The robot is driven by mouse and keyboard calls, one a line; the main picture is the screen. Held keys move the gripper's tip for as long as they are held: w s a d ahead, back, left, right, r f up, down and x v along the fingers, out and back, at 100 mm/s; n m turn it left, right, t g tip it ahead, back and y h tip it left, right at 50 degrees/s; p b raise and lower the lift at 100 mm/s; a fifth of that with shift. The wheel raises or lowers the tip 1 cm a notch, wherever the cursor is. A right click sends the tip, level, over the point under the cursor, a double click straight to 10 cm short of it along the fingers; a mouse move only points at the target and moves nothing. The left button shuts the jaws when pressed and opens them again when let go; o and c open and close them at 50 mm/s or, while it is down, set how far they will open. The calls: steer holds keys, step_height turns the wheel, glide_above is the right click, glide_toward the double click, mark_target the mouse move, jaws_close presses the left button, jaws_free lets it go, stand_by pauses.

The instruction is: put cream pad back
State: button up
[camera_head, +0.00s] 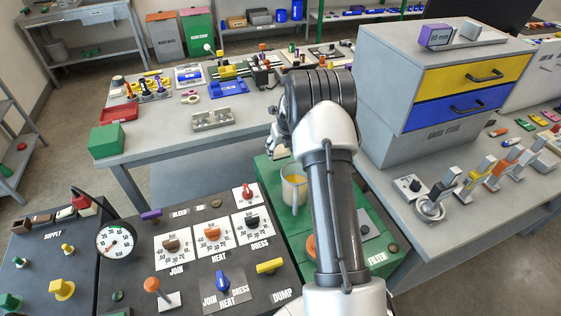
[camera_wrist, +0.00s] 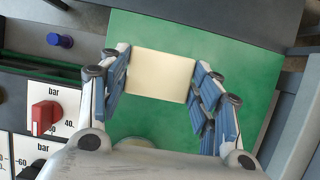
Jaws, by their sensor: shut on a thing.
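The cream pad (camera_wrist: 160,76) is a flat, pale rectangular block in the wrist view. My gripper (camera_wrist: 158,88) is shut on it, with blue-padded fingers against its left and right sides. The green top (camera_wrist: 235,60) of the filter unit lies beneath the pad; I cannot tell whether the pad touches it. In the head view, my gripper (camera_head: 279,143) is at the far end of the green filter unit (camera_head: 267,176), mostly hidden behind my arm.
A clear cup (camera_head: 294,190) with yellowish contents stands on the green unit, close to my arm. The black panel (camera_head: 130,260) with dials and knobs is left. A grey drawer cabinet (camera_head: 440,80) stands right. Behind is a grey bench (camera_head: 170,135) with parts.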

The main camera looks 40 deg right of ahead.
mark_target(281, 157)
step_height(281, 157, down, 5)
steer(key=shift+b, duration=0.75)
steer(key=shift+r, duration=0.1)
steer(key=o, duration=0.6)
steer(key=shift+f, duration=0.2)
steer(key=shift+c, duration=0.2)
steer(key=o, duration=0.5)
